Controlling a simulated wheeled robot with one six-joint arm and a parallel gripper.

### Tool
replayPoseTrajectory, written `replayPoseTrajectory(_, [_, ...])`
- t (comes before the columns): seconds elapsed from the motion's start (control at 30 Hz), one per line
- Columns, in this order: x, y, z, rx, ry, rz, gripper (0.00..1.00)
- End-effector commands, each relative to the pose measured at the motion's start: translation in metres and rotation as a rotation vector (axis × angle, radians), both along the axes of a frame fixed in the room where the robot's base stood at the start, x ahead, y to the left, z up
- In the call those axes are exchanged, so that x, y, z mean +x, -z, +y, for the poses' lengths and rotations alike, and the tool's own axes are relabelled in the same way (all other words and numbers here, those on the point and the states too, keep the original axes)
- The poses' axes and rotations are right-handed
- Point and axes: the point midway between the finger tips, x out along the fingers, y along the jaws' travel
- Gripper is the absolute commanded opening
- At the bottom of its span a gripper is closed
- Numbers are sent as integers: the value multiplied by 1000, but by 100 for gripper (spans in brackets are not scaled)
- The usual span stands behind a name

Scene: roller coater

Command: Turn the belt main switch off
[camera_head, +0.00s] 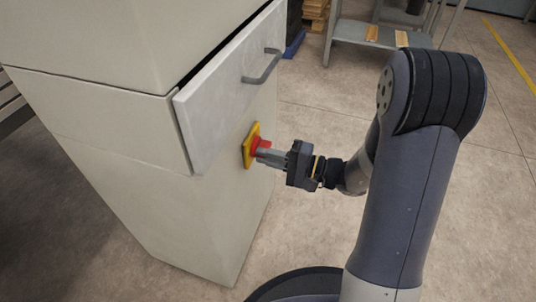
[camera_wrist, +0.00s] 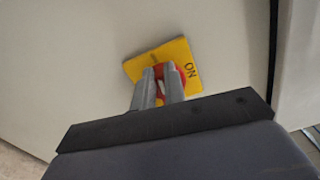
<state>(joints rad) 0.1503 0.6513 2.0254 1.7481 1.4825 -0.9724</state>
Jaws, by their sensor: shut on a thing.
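The belt main switch is a red rotary knob (camera_head: 262,146) on a yellow plate (camera_head: 248,150), mounted on the side of the pale cabinet below a drawer. In the wrist view the yellow plate (camera_wrist: 178,58) looks tilted, with the word ON readable at its right side and a dark mark at its upper part. My gripper (camera_head: 268,154) is at the knob, its two grey fingers shut on it. In the wrist view the fingers (camera_wrist: 160,80) stand on both sides of the red knob (camera_wrist: 181,74) and hide much of it.
A drawer (camera_head: 230,90) with a grey handle (camera_head: 263,68) stands partly open just above the switch. The cabinet (camera_head: 190,225) fills the left. A metal shelf (camera_head: 385,36) with wooden pieces stands at the back. The floor (camera_head: 320,235) right of the cabinet is clear.

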Motion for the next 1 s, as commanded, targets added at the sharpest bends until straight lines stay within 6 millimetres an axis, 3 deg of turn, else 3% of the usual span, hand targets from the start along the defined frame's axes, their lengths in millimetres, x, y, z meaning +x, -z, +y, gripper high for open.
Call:
replayPoseTrajectory(0.33, [-1, 5, 0, -47, 0, -123, 0])
replayPoseTrajectory(0.87, [-1, 5, 0, -55, 0, -146, 0])
replayPoseTrajectory(0.9, [-1, 5, 0, -55, 0, -146, 13])
replayPoseTrajectory(1.0, [-1, 5, 0, -55, 0, -146, 22])
